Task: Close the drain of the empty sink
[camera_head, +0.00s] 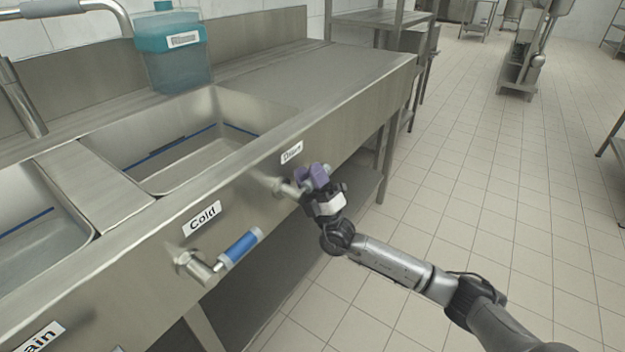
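The right sink basin (180,162) has a blue line on its wall; I see no clear water in it. The left basin (22,255) is cut off by the frame edge. The right drain handle (284,187) sticks out of the sink front below a label reading Drain (291,153). My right gripper (314,182) is at the outer end of this handle. Purple parts overlap there, and I cannot tell whether the fingers are closed around the handle. My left gripper is out of view.
The cold handle (240,248) with a blue grip sticks out left of my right gripper, under the Cold label (202,218). A teal container (175,50) stands on the sink's back ledge. The tiled floor (470,170) to the right is open.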

